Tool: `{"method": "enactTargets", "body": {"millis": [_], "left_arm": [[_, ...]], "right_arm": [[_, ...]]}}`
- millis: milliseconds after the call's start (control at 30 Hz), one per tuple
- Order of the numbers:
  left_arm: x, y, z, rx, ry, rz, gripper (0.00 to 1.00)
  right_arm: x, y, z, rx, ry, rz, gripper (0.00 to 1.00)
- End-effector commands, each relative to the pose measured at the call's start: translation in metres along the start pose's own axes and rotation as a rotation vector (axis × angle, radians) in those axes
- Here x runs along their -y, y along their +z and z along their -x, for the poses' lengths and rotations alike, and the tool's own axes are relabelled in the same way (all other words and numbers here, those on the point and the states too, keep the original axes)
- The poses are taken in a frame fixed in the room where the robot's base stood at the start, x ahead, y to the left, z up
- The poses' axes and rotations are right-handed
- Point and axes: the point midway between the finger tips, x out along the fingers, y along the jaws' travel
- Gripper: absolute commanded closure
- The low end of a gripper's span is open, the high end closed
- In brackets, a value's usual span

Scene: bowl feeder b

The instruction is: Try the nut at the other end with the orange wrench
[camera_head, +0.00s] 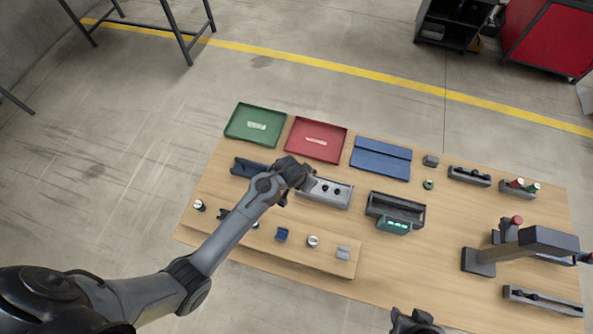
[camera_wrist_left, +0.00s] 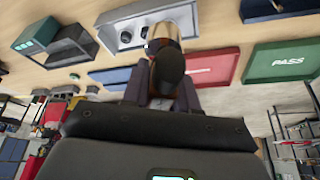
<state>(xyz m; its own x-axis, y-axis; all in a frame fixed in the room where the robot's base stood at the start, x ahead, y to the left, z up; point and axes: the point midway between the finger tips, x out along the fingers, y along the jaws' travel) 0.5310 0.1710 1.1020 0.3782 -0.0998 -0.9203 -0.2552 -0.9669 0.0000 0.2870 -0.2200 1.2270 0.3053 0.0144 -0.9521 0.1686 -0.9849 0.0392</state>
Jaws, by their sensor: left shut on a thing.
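My left gripper (camera_head: 306,178) is over the left end of a grey tray (camera_head: 322,200). In the left wrist view, this gripper (camera_wrist_left: 165,92) is shut on a piece with a dark rounded end (camera_wrist_left: 170,68), a coppery band and a pale upper part. I cannot tell whether it is the orange wrench. The grey tray (camera_wrist_left: 106,30) also shows there, with two dark round parts visible; the held piece hides its other end. I cannot make out a nut. My right gripper (camera_head: 414,322) is partly in view at the bottom edge, its jaws unclear.
A green tray (camera_head: 271,113), a red tray (camera_head: 303,123) and a blue tray (camera_head: 380,158) line the back of the table. An open dark box (camera_head: 397,205) stands right of the grey tray. A raised front shelf (camera_head: 330,262) holds several small parts.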

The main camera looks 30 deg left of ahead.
Motion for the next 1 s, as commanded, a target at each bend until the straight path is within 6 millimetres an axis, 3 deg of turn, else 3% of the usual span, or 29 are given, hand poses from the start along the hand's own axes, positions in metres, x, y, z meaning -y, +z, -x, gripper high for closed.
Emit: {"method": "enactTargets", "body": {"millis": [100, 300, 400, 533, 1000], "left_arm": [[-0.001, 0.003, -0.041, 0.002, 0.013, -0.035, 1.00], [0.007, -0.005, -0.082, -0.004, 0.023, -0.060, 1.00], [0.012, -0.026, -0.077, -0.006, 0.025, -0.062, 1.00], [0.015, -0.039, -0.071, -0.003, 0.026, -0.062, 1.00], [0.016, -0.043, -0.069, -0.001, 0.026, -0.061, 1.00]], "right_arm": [[0.000, 0.001, -0.004, 0.000, 0.000, 0.000, 0.57], [0.001, 0.003, -0.010, -0.001, -0.001, -0.001, 0.57], [0.001, 0.003, -0.011, 0.000, -0.002, -0.002, 0.57], [0.002, 0.003, -0.011, -0.002, -0.004, -0.005, 0.57], [0.003, 0.002, -0.011, -0.002, -0.008, -0.009, 0.57]]}}
